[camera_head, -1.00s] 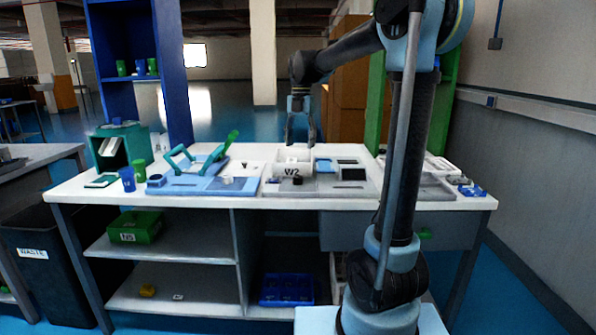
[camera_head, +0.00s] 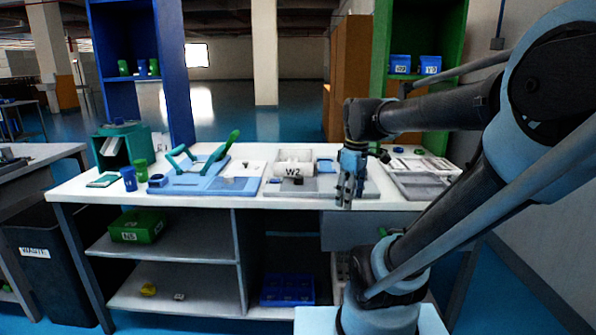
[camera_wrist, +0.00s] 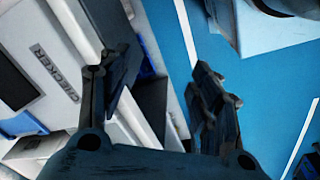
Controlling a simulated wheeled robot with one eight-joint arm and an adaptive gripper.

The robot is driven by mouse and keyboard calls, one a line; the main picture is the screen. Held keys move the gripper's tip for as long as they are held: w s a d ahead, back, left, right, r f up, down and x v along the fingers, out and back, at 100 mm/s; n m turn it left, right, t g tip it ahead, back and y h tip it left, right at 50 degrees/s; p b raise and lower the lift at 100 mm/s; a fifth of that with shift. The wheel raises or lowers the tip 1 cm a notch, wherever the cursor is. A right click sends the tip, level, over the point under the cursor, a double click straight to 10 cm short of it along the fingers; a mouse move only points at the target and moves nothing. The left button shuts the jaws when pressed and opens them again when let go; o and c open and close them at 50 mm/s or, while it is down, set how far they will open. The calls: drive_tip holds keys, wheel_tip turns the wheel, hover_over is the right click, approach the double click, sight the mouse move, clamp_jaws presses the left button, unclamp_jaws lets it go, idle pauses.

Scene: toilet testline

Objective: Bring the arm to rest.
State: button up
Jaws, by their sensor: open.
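Past the fingers I see the blue floor (camera_wrist: 265,85) and, at left, a light panel lettered CHECKER (camera_wrist: 55,70). My arm is bent, with its elbow high at the right of the head view.
A blue fixture with a green handle (camera_head: 205,180) and a green-teal box (camera_head: 120,146) stand on the left of the bench. A grey tray (camera_head: 422,180) lies at the right. A blue shelf (camera_head: 125,50) and a green shelf (camera_head: 455,60) rise behind. A waste bin (camera_head: 45,262) stands at left.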

drive_tip(key=s+d+f+m+t, duration=0.1)
drive_tip(key=s+d+f+m, duration=0.2)
drive_tip(key=s+f+m, duration=0.6)
wheel_tip(320, 180, down, 2)
drive_tip(key=shift+d+f+m, duration=0.2)
drive_tip(key=shift+d+m, duration=0.1)
drive_tip(key=shift+m, duration=0.6)
drive_tip(key=shift+w+f, duration=0.2)
drive_tip(key=shift+w, duration=0.15)
